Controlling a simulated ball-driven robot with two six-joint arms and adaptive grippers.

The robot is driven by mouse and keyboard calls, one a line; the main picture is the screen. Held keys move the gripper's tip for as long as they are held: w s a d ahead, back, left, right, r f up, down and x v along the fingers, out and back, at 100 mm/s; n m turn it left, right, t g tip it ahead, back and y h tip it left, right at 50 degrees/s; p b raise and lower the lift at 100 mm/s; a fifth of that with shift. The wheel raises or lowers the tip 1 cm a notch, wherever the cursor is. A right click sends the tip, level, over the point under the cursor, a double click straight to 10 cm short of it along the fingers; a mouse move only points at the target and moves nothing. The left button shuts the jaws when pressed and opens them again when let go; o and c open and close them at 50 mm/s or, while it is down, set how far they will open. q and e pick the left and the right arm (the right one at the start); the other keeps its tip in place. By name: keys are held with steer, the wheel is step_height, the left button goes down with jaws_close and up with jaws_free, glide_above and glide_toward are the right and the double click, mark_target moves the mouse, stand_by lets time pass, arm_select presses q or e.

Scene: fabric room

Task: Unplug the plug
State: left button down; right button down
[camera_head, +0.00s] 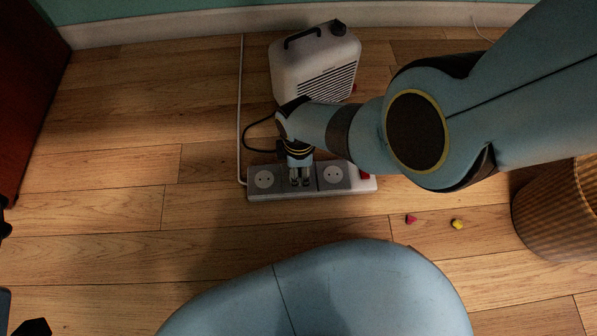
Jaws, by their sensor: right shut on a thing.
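A white and grey power strip (353,185) lies on the wooden floor, with round sockets on its top. My right gripper (300,181) reaches down from the right, with its fingertips at the middle of the strip between two bare sockets. It is shut on the plug, which is mostly hidden by the fingers and wrist. I cannot tell whether the plug sits fully in its socket. A black cord (246,137) loops out beside the gripper towards the heater. Only dark parts show at the lower left edge, perhaps of my left gripper, and its jaws are not clear.
A white cable (240,95) runs from the wall to the strip's left end. A red piece (410,219) and a yellow piece (457,224) lie on the floor near a ribbed basket (555,215). The left floor is clear.

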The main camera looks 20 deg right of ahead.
steer(key=shift+s+f, duration=0.2)
steer(key=shift+s, duration=0.15)
arm_select(q)
steer(key=shift+r, duration=0.1)
arm_select(e)
steer(key=shift+r, duration=0.15)
